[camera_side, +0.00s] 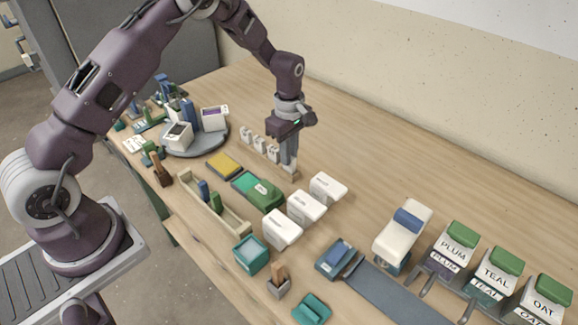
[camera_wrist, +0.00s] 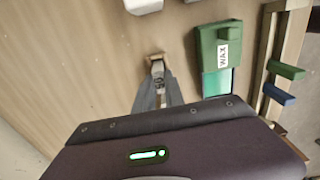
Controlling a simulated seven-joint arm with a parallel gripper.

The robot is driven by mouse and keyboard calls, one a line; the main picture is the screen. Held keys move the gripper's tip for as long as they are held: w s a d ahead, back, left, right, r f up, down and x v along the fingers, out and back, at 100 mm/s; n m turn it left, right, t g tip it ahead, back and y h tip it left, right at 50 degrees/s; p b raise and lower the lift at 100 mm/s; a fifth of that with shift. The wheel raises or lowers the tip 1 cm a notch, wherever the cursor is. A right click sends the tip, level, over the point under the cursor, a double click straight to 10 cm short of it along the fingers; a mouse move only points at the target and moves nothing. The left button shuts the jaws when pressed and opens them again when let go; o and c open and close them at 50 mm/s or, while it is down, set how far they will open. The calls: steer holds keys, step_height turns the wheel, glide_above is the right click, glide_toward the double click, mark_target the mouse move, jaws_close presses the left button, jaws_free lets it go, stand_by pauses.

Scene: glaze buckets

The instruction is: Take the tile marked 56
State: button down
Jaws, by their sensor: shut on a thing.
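My gripper (camera_side: 288,162) points down at the near right end of a row of small white tiles. In the wrist view its fingers (camera_wrist: 158,84) are closed on a small pale tile (camera_wrist: 157,68). A dark mark shows on that tile, but I cannot read it. In the side view the fingers mostly hide the held tile. Several other white tiles stand upright in the row to the left, such as one tile (camera_side: 246,133) at the far end and one tile (camera_side: 273,154) beside my gripper. Their marks are too small to read.
A green box marked WAX (camera_wrist: 222,45) and a wooden tray (camera_side: 228,217) lie in front of the row. White tubs (camera_side: 305,207) stand to the right. Buckets marked PLUM (camera_side: 452,252), TEAL and OAT stand far right. The table behind the row is clear.

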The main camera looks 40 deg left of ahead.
steer(key=shift+r, duration=3.5)
